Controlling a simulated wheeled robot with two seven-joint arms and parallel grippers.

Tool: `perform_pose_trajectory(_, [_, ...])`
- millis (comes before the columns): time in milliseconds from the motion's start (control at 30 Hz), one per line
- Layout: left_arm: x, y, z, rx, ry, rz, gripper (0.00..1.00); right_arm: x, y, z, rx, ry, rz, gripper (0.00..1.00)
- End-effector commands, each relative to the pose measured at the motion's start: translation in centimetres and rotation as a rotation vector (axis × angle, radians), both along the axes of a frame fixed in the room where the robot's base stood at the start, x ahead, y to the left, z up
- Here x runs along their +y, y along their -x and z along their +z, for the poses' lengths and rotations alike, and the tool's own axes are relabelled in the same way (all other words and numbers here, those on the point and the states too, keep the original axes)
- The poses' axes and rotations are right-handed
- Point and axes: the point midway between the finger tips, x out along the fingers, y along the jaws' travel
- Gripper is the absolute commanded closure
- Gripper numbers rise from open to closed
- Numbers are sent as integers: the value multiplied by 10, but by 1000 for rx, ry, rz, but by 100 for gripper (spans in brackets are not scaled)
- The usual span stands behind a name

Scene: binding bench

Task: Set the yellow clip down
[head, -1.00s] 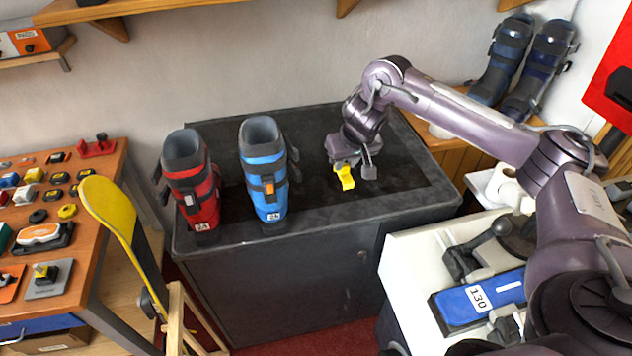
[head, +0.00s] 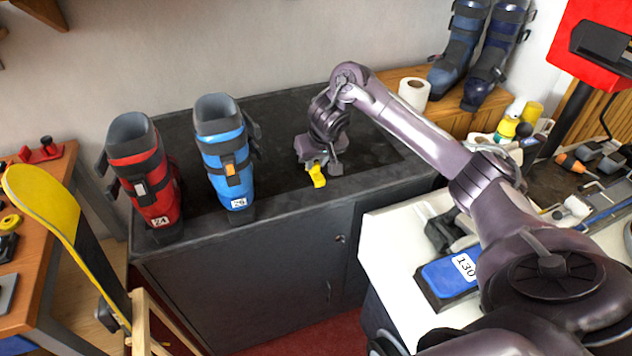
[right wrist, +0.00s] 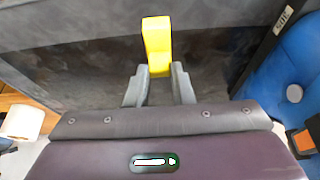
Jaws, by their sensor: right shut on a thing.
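The yellow clip (head: 317,176) is at the fingertips of my right gripper (head: 322,166), over the dark cabinet top (head: 290,192) near its front edge. In the right wrist view the yellow clip (right wrist: 157,42) sticks out beyond the two grey fingers of the right gripper (right wrist: 159,78), which are shut on its near end. I cannot tell whether the clip touches the cabinet top. My left gripper is not in view.
A blue boot (head: 226,158) and a red boot (head: 146,180) stand on the cabinet top left of the clip. A paper roll (head: 413,93) and dark boots (head: 470,50) are behind on a wooden bench. A white bench with a blue block (head: 450,274) stands at front right.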

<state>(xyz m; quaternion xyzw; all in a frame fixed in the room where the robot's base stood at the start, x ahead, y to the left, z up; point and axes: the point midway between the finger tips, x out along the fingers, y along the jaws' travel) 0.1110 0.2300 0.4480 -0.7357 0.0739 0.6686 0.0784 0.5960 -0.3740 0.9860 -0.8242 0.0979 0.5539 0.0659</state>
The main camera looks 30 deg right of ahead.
Motion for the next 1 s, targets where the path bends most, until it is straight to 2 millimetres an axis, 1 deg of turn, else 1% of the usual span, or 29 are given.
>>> perform_pose_trajectory(133, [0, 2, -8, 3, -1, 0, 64, 0, 0, -10, 0, 0, 0, 100])
perform_pose_trajectory(300, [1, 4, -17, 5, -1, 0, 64, 0, 1, -34, 2, 0, 0, 100])
perform_pose_trajectory(367, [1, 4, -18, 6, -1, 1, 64, 0, 1, -40, 1, 1, 0, 100])
perform_pose_trajectory(700, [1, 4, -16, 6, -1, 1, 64, 0, 0, -42, 0, 1, 0, 100])
perform_pose_trajectory(733, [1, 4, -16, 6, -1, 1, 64, 0, 0, -43, 0, 1, 1, 78])
perform_pose_trajectory(900, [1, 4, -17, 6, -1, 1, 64, 0, 0, -42, -1, 1, 0, 57])
perform_pose_trajectory(1000, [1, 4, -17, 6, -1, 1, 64, 0, 0, -42, -1, 1, 0, 57])
